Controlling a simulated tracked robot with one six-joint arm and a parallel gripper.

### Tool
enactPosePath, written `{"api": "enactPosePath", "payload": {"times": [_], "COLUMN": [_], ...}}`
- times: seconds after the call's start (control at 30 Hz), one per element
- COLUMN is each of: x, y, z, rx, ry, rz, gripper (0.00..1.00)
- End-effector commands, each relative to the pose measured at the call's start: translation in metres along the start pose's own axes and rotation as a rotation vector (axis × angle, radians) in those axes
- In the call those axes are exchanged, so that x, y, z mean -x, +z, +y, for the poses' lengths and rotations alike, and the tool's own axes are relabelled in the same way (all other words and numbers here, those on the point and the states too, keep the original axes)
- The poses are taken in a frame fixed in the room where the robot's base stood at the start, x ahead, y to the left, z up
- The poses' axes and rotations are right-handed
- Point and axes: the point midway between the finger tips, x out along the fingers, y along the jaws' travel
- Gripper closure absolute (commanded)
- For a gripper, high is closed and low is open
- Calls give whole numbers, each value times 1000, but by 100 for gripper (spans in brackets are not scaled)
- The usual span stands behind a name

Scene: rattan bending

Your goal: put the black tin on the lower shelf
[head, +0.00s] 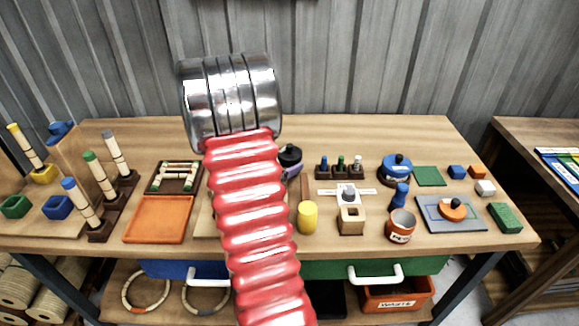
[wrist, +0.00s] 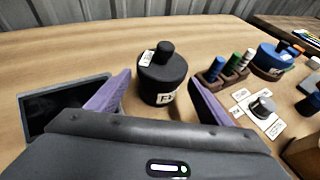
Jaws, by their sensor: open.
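The black tin (wrist: 163,82), with a knobbed lid and white labels, stands upright on the workbench in the wrist view. It also shows in the head view (head: 290,156), partly hidden behind my red arm. My gripper (wrist: 159,79) is open, with one purple finger to the left of the tin and one to its right. The tin stands just beyond or between the fingertips; contact cannot be told. In the head view my gripper is mostly hidden by the arm. The lower shelf (head: 175,313) lies under the bench, partly blocked by the arm.
Rattan rings (head: 146,289), a black tray (head: 331,298) and an orange waste bin (head: 397,297) are on the lower shelf. Blue (head: 166,268) and green (head: 325,269) drawers hang above it. A peg rack (head: 339,170) and blue tin (head: 397,168) stand right of the black tin.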

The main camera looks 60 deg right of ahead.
Motion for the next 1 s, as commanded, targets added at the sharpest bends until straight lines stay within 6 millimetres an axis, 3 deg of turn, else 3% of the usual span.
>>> {"api": "enactPosePath", "payload": {"times": [0.23, 0.67, 1.0], "x": [-29, -34, -74], "y": [0, 1, 2], "z": [0, 0, -2], "rx": [1, 0, 0], "ry": [-1, 0, -1], "rz": [0, 0, 0], "gripper": [27, 27, 27]}}
